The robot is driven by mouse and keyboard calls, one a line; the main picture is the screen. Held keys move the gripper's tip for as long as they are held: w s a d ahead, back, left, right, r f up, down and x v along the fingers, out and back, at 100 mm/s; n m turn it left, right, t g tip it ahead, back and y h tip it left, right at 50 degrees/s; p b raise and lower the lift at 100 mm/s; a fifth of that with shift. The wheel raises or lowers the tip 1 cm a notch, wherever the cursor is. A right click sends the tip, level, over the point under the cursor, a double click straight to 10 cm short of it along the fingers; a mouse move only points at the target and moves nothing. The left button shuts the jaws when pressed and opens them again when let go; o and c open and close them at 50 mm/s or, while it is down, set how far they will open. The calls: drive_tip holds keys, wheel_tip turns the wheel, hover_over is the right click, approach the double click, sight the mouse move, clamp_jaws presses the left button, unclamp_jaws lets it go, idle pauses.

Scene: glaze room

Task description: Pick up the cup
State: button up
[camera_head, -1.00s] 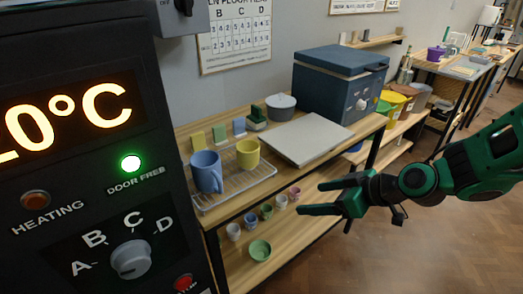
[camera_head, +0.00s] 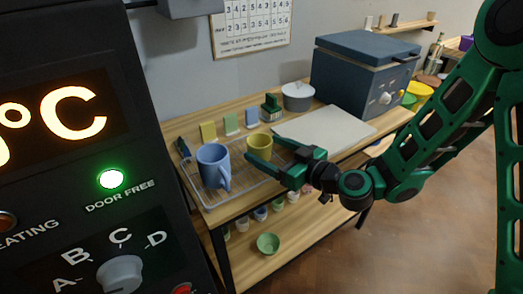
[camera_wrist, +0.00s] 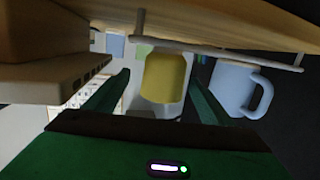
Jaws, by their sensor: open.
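A yellow cup (camera_head: 258,142) stands on the wire rack on the table, partly hidden by my gripper. In the wrist view the yellow cup (camera_wrist: 165,78) appears ahead, between my two fingers. A blue mug (camera_head: 212,167) with a handle stands to its left on the same rack. The blue mug also shows in the wrist view (camera_wrist: 232,88), just beyond the right finger. My gripper (camera_head: 262,149) is open and empty, its fingers pointing left toward the yellow cup. I cannot tell whether a finger touches it.
A wire rack (camera_head: 219,197) lies under both. Coloured tiles and a green-topped item stand behind. A pale board (camera_head: 335,128), a lidded pot (camera_head: 298,97) and a blue box-like kiln (camera_head: 355,82) are to the right. Small cups and a green bowl (camera_head: 268,243) are on the lower shelf. A dark control panel (camera_head: 75,150) fills the left.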

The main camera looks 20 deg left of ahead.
sight(253, 142)
drive_tip(key=shift+w+a+f, duration=0.1)
drive_tip(key=shift+w+a, duration=0.3)
drive_tip(key=shift+a, duration=0.2)
drive_tip(key=shift+r+x, duration=0.2)
drive_tip(key=shift+x, duration=1.1)
drive_tip(key=shift+r+x, duration=0.2)
drive_tip(key=shift+x, duration=1.1)
drive_tip(key=shift+s+a, duration=0.2)
drive_tip(key=c, duration=1.2)
